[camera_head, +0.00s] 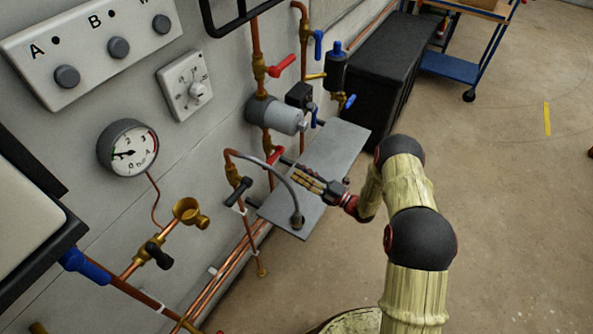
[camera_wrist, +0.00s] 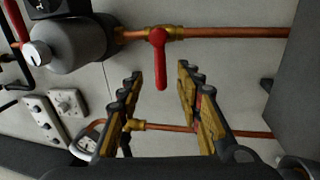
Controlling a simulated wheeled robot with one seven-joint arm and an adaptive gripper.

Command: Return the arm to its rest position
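My arm reaches from the lower right of the head view to the wall pipework. My gripper (camera_head: 303,176) is over the grey metal shelf (camera_head: 345,143), close to the copper pipes. In the wrist view, the two fingers of my gripper (camera_wrist: 158,72) are spread apart with nothing between them. A red lever valve (camera_wrist: 158,55) on a copper pipe shows beyond the gap between the fingertips. I cannot tell the exact distance to it. In the head view a red lever (camera_head: 274,155) is just left of the fingertips.
A grey pump (camera_head: 276,115) sits above the shelf. A pressure gauge (camera_head: 128,148), a dial thermostat (camera_head: 187,86) and a brass cup fitting (camera_head: 190,212) are on the wall. A black box (camera_head: 395,65) and blue trolley (camera_head: 455,67) stand behind.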

